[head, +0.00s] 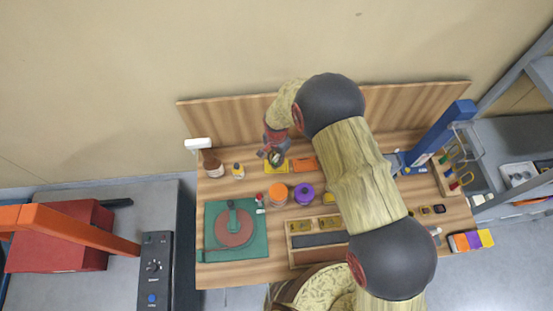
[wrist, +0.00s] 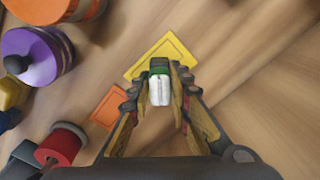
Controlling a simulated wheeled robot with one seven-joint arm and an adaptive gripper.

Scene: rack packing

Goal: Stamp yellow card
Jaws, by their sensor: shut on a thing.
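The yellow card (head: 283,172) lies flat on the wooden bench in the head view, left of an orange card (head: 304,164). In the wrist view the yellow card (wrist: 170,50) lies just beyond the fingertips, and the orange card (wrist: 107,106) is to their left. My gripper (head: 272,155) is at the yellow card in the head view. In the wrist view my gripper (wrist: 160,88) is shut on a small green-and-white piece (wrist: 160,90), which looks like a stamp. It overlaps the card's near edge in the picture. I cannot tell whether it touches the card.
An orange pot (head: 277,192) and a purple pot (head: 303,195) stand in front of the cards. A green mat (head: 256,248) with a red disc (head: 234,228) lies front left. A wooden back panel (head: 230,118) rises behind.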

